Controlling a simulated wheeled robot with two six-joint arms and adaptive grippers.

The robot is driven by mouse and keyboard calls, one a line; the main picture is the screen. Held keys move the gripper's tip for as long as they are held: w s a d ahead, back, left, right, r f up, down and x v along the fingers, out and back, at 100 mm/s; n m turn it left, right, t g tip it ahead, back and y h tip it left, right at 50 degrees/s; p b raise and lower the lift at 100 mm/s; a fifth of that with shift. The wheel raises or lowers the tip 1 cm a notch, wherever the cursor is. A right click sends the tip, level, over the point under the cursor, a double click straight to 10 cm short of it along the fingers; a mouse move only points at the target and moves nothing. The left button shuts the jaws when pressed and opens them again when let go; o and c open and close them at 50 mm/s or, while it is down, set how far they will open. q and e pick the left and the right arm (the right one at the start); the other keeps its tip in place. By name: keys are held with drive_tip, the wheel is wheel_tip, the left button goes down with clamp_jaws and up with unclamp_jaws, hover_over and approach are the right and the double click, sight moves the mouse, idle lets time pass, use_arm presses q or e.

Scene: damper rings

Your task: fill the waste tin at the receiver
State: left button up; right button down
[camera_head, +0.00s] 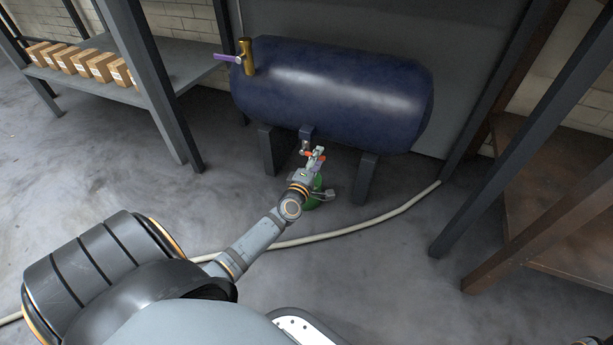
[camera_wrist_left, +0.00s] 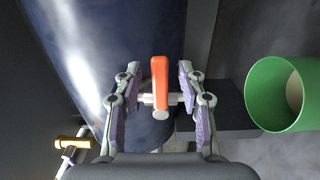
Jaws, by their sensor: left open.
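The receiver is a dark blue horizontal tank (camera_head: 335,95) on short legs. Under its belly hangs a small drain fitting (camera_head: 306,146). The orange drain lever (camera_wrist_left: 160,84) stands between my left gripper's fingers in the left wrist view, with a gap on each side. My left gripper (camera_head: 317,158) is open at the drain fitting; it also shows in the left wrist view (camera_wrist_left: 158,92). The green waste tin (camera_head: 313,198) stands below, partly hidden by my left wrist. In the left wrist view the tin (camera_wrist_left: 262,92) is open-topped, with a pale inside. My right gripper is out of view.
A brass valve (camera_head: 247,56) with a purple lever (camera_head: 228,58) sits on the tank's upper left. A pale hose (camera_head: 350,232) lies across the floor. A shelf with several boxes (camera_head: 98,66) stands left; a brown rack (camera_head: 560,190) stands right.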

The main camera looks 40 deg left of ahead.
use_arm(q)
drive_tip(key=shift+v, duration=0.8)
drive_tip(key=p+v, duration=0.1)
drive_tip(key=v, duration=0.5)
idle(0.4)
